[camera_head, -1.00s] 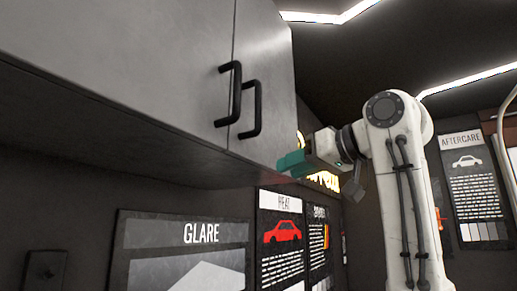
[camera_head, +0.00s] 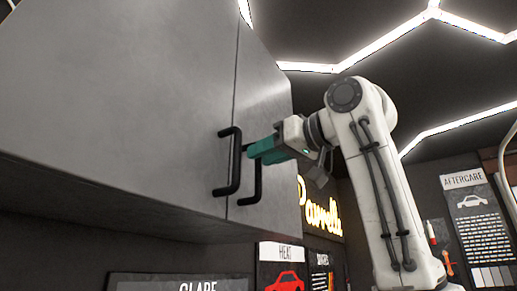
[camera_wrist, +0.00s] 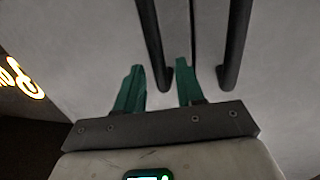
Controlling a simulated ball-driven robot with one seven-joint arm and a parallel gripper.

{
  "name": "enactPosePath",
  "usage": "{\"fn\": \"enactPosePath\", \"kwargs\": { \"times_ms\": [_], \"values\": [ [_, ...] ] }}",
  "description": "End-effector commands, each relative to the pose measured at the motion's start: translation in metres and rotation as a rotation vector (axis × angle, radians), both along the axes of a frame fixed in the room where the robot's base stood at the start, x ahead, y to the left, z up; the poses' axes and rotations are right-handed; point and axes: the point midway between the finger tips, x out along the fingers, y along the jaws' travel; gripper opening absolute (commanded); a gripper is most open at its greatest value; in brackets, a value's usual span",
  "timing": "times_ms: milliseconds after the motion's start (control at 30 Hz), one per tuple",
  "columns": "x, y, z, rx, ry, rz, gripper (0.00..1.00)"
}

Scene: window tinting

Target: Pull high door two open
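The grey high cabinet has a left door (camera_head: 120,90) and a right door (camera_head: 266,95), both shut, with a thin seam between them. No label shows which is door two. The left door has a black bar handle (camera_head: 235,160); the right door's handle (camera_head: 257,185) is beside it, partly hidden. My gripper (camera_head: 262,150), with green fingers, is at the right door's handle. In the wrist view my gripper (camera_wrist: 158,68) is open, with the lower end of that handle (camera_wrist: 152,40) between the fingertips. The left door's handle (camera_wrist: 235,45) is outside the fingers. Contact cannot be told.
The cabinet's underside (camera_head: 120,215) overhangs the dark wall. Posters, including a heat poster (camera_head: 282,270), and a glowing yellow sign (camera_head: 320,210) are on the wall below and right. An aftercare poster (camera_head: 475,225) hangs farther right.

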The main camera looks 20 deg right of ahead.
Motion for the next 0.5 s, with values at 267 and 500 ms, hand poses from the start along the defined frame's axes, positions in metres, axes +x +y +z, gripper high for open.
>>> {"fn": "enactPosePath", "kwargs": {
  "times_ms": [267, 500],
  "values": [
    [0.021, 0.009, 0.0, 0.001, 0.0, 0.0, 0.38],
    [0.022, 0.01, 0.0, 0.001, 0.0, 0.0, 0.38]
  ]
}}
